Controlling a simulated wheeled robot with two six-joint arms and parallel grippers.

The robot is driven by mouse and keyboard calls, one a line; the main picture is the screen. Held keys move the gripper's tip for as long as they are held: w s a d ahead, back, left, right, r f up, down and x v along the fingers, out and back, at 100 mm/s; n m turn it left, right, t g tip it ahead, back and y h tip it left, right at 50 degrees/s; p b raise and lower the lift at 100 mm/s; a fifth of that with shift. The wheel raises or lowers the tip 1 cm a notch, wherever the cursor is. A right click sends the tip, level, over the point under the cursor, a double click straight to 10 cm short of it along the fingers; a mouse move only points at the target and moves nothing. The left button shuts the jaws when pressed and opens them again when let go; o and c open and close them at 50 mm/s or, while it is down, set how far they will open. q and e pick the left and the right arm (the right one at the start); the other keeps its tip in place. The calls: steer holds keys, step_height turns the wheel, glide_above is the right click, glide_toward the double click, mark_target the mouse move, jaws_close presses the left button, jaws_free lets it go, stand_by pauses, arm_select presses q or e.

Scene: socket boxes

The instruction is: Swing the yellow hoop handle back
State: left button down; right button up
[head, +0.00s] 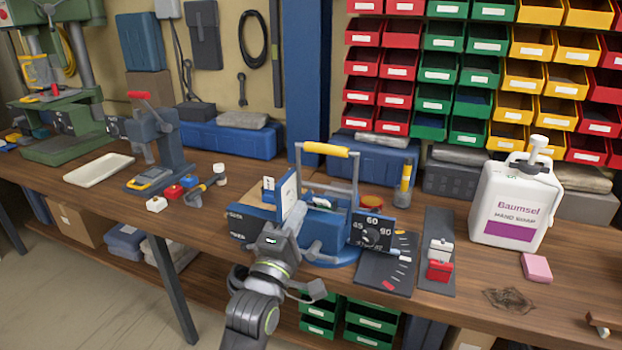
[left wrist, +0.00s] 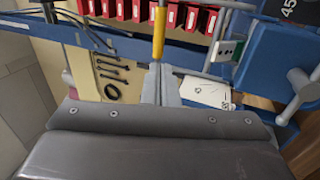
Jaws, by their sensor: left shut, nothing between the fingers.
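The hoop handle has grey legs and a yellow grip (head: 326,149). It stands roughly upright over a blue socket box (head: 322,232) on the bench. In the left wrist view the yellow grip (left wrist: 159,32) shows just beyond my fingertips. My left gripper (head: 276,232) is in front of the box, to the left of its middle, and partly hides it. In the left wrist view its fingers (left wrist: 161,82) are together with nothing between them. Whether they touch the hoop is unclear. My right gripper is out of view.
A dial panel (head: 372,233) marked with numbers is at the box's right. A white panel (head: 288,194) stands at its left. A yellow-topped tool (head: 404,182) stands behind right. A soap bottle (head: 515,205) is farther right. Bench space at left front is clear.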

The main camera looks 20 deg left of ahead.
arm_select(q)
steer(key=p, duration=0.3)
glide_toward(325, 151)
steer(key=x, duration=0.5)
steer(key=shift+d+f, duration=0.1)
steer(key=shift+f, duration=0.1)
steer(key=shift+x, duration=0.95)
steer(key=shift+w+r+p, duration=0.25)
steer(key=shift+p, duration=0.55)
steer(key=w+g+p, duration=0.1)
steer(key=p, duration=0.2)
steer(key=w+g+p, duration=0.2)
steer(key=p, duration=0.1)
steer(key=w+g+p, duration=0.1)
steer(key=w+p, duration=0.1)
steer(key=p, duration=0.1)
steer(key=shift+w+r, duration=0.15)
steer(key=shift+r, duration=0.25)
steer(key=w+g+p, duration=0.1)
steer(key=w+f+g+p, duration=0.1)
steer(key=shift+w+d+g, duration=0.1)
steer(key=shift+w+g, duration=0.1)
steer(key=shift+g, duration=0.1)
steer(key=shift+p, duration=0.35)
